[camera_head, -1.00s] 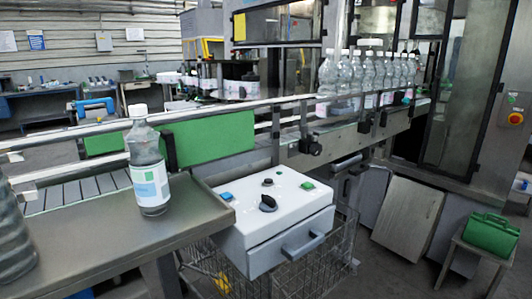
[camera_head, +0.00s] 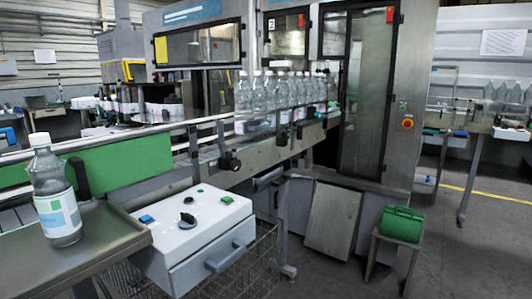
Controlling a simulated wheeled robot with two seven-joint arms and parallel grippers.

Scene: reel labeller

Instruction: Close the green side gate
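The green side gate appears to be the flat green panel (camera_head: 122,160) along the conveyor rail at the left. A black upright handle (camera_head: 79,177) stands at its near side, beside the bottle. Another green stretch shows at the far left edge, partly behind the bottle. I cannot tell from this angle how far the gate stands open. Neither of my grippers is in view.
A labelled bottle (camera_head: 56,195) stands on the metal table (camera_head: 110,232) at left. A white control box (camera_head: 190,230) with knob, buttons and drawer sits beside it. A wire basket, leaning panel (camera_head: 332,220) and green case (camera_head: 402,224) on a stool lie right. Right floor is open.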

